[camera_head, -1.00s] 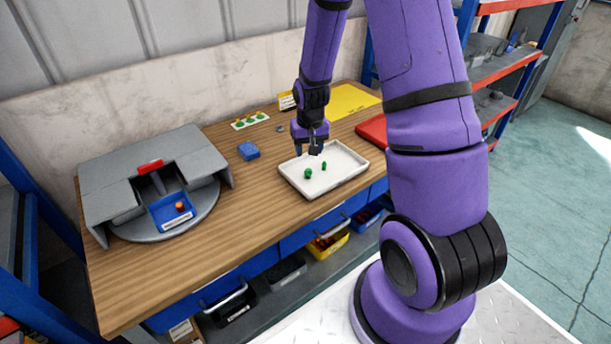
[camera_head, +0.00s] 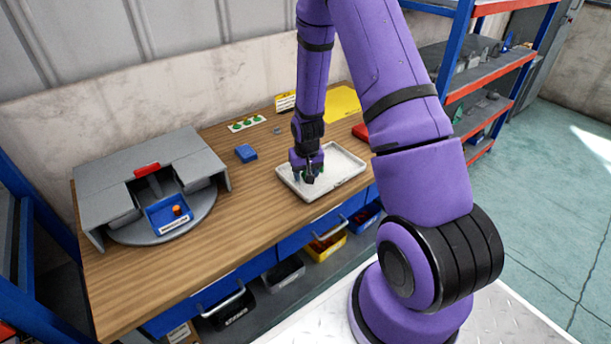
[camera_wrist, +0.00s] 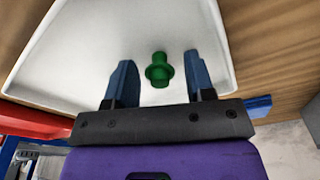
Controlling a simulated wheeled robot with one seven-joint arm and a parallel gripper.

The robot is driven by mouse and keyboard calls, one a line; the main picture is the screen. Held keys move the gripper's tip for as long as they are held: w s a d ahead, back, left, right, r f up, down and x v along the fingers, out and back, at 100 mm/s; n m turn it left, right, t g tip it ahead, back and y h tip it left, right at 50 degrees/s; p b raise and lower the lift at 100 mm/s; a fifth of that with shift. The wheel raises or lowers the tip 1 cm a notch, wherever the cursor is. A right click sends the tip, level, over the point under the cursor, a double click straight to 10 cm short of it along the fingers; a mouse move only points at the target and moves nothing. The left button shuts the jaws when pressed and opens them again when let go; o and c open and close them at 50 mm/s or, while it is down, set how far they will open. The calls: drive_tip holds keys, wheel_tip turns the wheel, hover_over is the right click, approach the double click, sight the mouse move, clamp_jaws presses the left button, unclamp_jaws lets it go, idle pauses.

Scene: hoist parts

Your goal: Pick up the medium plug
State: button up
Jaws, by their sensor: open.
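A green plug (camera_wrist: 159,71) with a wide collar and a narrower top lies in the white tray (camera_wrist: 75,70). In the wrist view it sits between the two blue fingers of my gripper (camera_wrist: 159,75), which is open, with a gap on both sides. In the head view my gripper (camera_head: 308,178) is down over the tray (camera_head: 345,178) and hides most of what is under it. A bit of green shows beside the fingers there. I cannot tell from these views whether this plug is the medium one.
A blue block (camera_head: 246,153) and a card with several green pieces (camera_head: 247,124) lie behind the tray. A grey fixture with a blue bin (camera_head: 168,214) stands at left. A red item (camera_head: 360,131) and yellow sheet (camera_head: 343,103) are at the back right.

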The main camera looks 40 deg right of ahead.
drive_tip(key=shift+c, duration=0.4)
drive_tip(key=c, duration=0.7)
drive_tip(key=shift+c, duration=0.2)
drive_tip(key=shift+r, duration=0.1)
